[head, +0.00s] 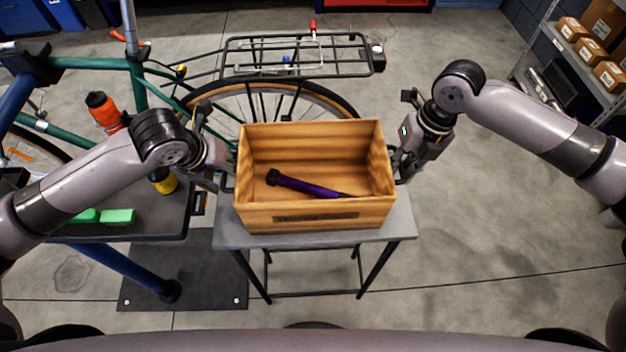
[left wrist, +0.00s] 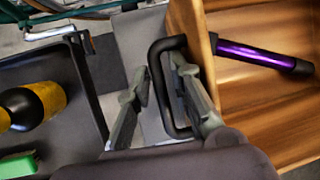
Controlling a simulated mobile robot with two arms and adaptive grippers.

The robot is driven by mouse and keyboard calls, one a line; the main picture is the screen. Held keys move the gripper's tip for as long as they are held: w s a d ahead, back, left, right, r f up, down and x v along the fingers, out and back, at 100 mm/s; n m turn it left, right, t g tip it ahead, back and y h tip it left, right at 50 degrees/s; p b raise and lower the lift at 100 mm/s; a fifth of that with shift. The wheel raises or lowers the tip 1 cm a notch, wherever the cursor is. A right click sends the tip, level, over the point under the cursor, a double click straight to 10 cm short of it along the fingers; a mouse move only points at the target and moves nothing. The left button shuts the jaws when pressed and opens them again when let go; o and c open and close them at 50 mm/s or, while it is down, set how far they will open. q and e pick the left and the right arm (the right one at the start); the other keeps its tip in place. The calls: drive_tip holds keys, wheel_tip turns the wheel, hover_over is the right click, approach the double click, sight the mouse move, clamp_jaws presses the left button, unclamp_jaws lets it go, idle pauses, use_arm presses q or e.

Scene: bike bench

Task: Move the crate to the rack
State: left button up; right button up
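The wooden crate (head: 315,215) stands upright on a small grey table (head: 385,228), with a purple and black pump-like tool (head: 305,186) inside. The black bike rack (head: 240,62) is behind it, above the rear wheel. My left gripper (head: 222,180) is at the crate's left side. In the left wrist view my left gripper (left wrist: 165,85) is open, its fingers on either side of a bar of the crate's black handle (left wrist: 156,75), with a gap visible. My right gripper (head: 403,165) is beside the crate's right side; its fingertips are mostly hidden.
A red-handled tool (head: 313,30) and a small blue item (head: 287,62) are at the rack. A dark tray (head: 150,228) with green blocks (head: 117,216) and a yellow-black item (head: 165,182) is left of the crate. Shelving with boxes (head: 590,50) stands at right. Floor between is clear.

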use_arm(q)
drive_tip(key=shift+f, duration=0.1)
use_arm(e)
drive_tip(key=shift+f, duration=0.15)
use_arm(q)
drive_tip(key=shift+c, duration=0.2)
use_arm(e)
drive_tip(key=shift+c, duration=0.2)
use_arm(q)
clamp_jaws()
use_arm(e)
clamp_jaws()
use_arm(q)
drive_tip(key=shift+w, duration=0.1)
